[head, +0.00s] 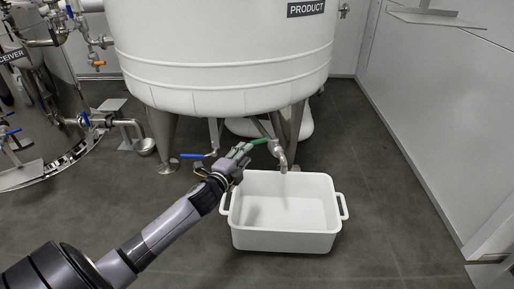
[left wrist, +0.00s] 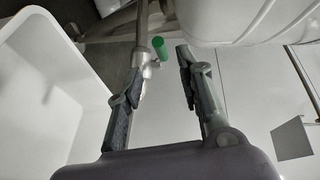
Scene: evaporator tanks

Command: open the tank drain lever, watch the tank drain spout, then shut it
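The white tank (head: 225,60) marked PRODUCT stands on legs at the back. Its green drain lever (head: 259,141) sits beside the metal drain spout (head: 281,158), which points down over a white tub. No liquid shows at the spout. My left gripper (head: 243,152) is at the lever's left side, close to it. In the left wrist view my left gripper (left wrist: 162,75) is open, fingers apart, and the green lever end (left wrist: 160,48) shows just past the fingertips, between them. I cannot tell if a finger touches it. My right gripper is not in view.
The white tub (head: 284,242) stands on the floor under the spout and looks empty. A blue-handled valve (head: 192,156) hangs under the tank to the left. A steel receiver tank (head: 50,110) stands at far left. Floor at right is clear up to the white wall.

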